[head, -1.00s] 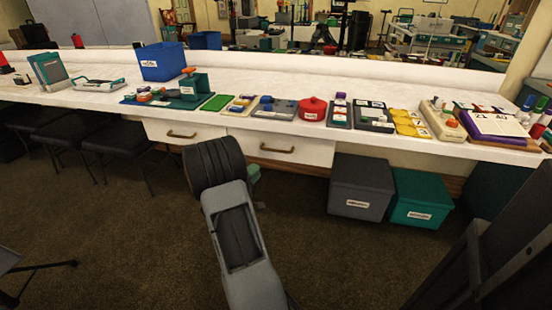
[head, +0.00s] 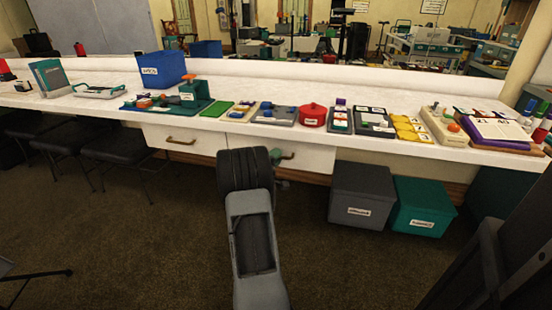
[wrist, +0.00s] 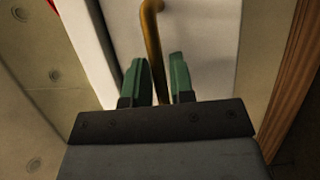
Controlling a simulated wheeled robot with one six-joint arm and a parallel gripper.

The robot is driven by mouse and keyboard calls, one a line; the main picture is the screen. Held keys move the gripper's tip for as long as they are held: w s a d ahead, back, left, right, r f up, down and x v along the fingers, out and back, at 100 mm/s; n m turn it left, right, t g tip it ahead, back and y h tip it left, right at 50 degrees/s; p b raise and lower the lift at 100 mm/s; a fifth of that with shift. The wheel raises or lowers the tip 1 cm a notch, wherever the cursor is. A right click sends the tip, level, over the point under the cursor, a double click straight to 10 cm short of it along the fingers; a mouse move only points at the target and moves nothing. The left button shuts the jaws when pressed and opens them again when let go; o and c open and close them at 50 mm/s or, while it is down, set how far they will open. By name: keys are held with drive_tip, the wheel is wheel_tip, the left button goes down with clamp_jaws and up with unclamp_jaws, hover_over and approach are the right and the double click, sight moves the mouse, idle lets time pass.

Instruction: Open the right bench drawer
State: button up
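The right bench drawer (head: 312,160) has a pale front under the white bench top and looks closed in the head view. Its brass handle (wrist: 152,35) runs down between my fingers in the wrist view. My gripper (wrist: 163,80) has two green fingers, which stand apart with the handle between them. In the head view my gripper (head: 283,156) is at the drawer front and covers part of the handle.
The left drawer (head: 172,140) is closed, with its own brass handle. A grey bin (head: 360,195) and a teal bin (head: 422,206) stand on the floor right of the drawer. Black stools (head: 110,148) stand at the left. The bench top (head: 290,85) carries several trays and boxes.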

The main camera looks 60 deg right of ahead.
drive_tip(key=shift+c, duration=0.2)
clamp_jaws()
idle(0.3)
